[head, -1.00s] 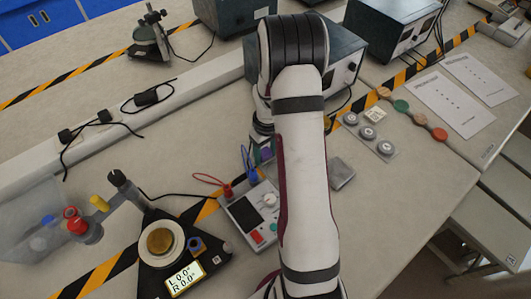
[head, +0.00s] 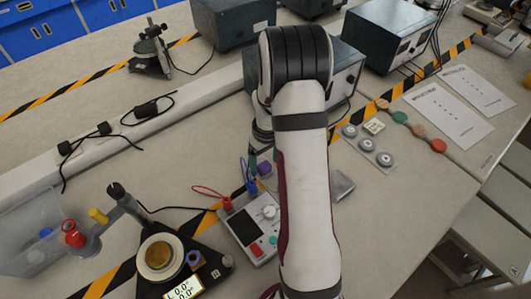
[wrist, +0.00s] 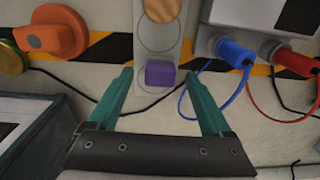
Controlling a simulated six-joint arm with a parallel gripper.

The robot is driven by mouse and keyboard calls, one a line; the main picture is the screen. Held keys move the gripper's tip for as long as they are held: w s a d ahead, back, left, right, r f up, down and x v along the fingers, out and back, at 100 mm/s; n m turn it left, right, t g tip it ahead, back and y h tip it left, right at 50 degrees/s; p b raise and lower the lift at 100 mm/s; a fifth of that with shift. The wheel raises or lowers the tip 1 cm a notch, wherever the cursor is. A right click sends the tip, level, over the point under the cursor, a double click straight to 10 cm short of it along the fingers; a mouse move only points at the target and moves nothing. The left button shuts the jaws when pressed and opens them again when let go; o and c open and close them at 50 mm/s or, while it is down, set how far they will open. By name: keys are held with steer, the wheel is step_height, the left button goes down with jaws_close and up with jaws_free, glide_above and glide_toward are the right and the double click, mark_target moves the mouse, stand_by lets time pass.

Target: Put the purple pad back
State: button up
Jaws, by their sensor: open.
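The purple pad (wrist: 160,74) is a small block with a rounded-square face. It sits on a grey strip (wrist: 157,55) marked with circle outlines, at the strip's near end in the wrist view. My gripper (wrist: 161,76) has two teal fingers, spread open, one to each side of the pad with gaps between. I cannot tell how far above the pad the fingertips are. The outline just beyond the pad is empty, and a copper-coloured round pad (wrist: 163,9) lies farther along. In the head view the purple pad (head: 264,169) shows beside my arm, which hides most of the strip.
Blue (wrist: 236,52) and red (wrist: 294,60) plugs with looping cables stand close on the right in the wrist view. An orange knob-like part (wrist: 58,33) is on the left. In the head view, a meter (head: 250,224) stands in front, and grey discs (head: 367,145) lie right of my arm.

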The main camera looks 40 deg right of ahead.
mark_target(266, 166)
steer(key=s+a+r, duration=0.1)
steer(key=a+r, duration=0.2)
steer(key=r, duration=0.4)
steer(key=s+a+r, duration=0.1)
steer(key=a+r, duration=0.2)
steer(key=r, duration=0.4)
steer(key=s+a+r+m, duration=0.2)
steer(key=s+a, duration=0.6)
steer(key=s, duration=0.1)
steer(key=s+a+r+m+y, duration=0.1)
steer(key=s+a+r+m, duration=0.1)
steer(key=s+a, duration=0.6)
steer(key=shift+s+a+r+m+y, duration=0.25)
steer(key=shift+s+m, duration=0.55)
steer(key=shift+s, duration=0.45)
steer(key=shift+o, duration=1.3)
steer(key=w+d+r+m+h, duration=0.1)
steer(key=w+d+r+m, duration=0.35)
steer(key=d, duration=0.25)
steer(key=w+d+r+m, duration=0.4)
steer(key=w+d, duration=0.1)
steer(key=d, duration=0.3)
steer(key=w+d+r+m+h, duration=0.1)
steer(key=w+d+r+m, duration=0.3)
steer(key=d, duration=0.3)
step_height(266, 166, down, 10)
steer(key=d, duration=0.1)
steer(key=shift+w, duration=0.2)
